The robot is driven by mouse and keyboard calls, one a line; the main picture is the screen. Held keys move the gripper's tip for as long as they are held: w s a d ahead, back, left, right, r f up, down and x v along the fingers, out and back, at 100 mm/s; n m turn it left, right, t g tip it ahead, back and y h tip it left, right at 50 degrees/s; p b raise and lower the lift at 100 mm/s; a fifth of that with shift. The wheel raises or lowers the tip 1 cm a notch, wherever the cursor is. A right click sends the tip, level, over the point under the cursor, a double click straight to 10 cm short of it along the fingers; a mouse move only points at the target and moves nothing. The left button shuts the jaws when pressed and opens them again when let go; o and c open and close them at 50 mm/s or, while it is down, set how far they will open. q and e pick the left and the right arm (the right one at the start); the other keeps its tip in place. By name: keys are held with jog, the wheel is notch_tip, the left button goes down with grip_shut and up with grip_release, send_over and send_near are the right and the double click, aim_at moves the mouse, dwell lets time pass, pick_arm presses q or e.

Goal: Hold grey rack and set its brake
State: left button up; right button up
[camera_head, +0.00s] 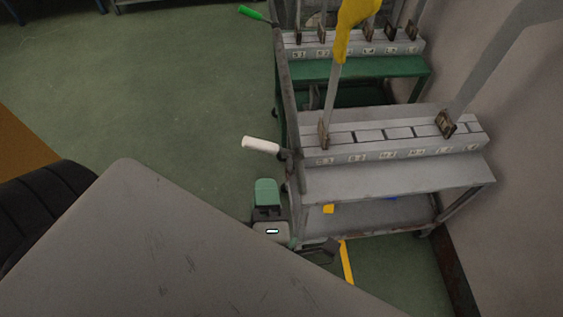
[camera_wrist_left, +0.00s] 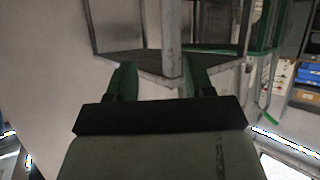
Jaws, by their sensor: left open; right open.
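The grey rack (camera_head: 390,178) stands at the right in the head view, with a slotted top block, numbered labels and a lower shelf. A white handle (camera_head: 262,145) sticks out from its left side. In the left wrist view my left gripper (camera_wrist_left: 162,80) is open. A grey post (camera_wrist_left: 171,38) of a rack shows between its green fingers; I cannot tell how near it is. The left gripper does not show in the head view. I cannot make out the brake.
A green rack (camera_head: 350,68) with a green handle (camera_head: 251,12) stands behind the grey one. A yellow sock (camera_head: 352,24) covers a tall board. A wall (camera_head: 510,130) is close on the right. Green floor (camera_head: 170,90) is clear to the left. A scratched grey surface (camera_head: 150,250) fills the foreground.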

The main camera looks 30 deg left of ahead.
pick_arm(q)
notch_tip(320, 180, up, 10)
jog(key=w+f+n+t, duration=0.1)
jog(key=w+n+t, duration=0.1)
jog(key=t, duration=0.1)
jog(key=n+t+y, duration=0.2)
jog(key=t+y, duration=0.1)
jog(key=y, duration=0.1)
send_near(298, 171)
jog(key=w, duration=1.2)
jog(key=shift+w+a+r, duration=0.2)
jog(key=shift+w+a, duration=0.15)
jog(key=shift+w, duration=0.05)
grip_shut()
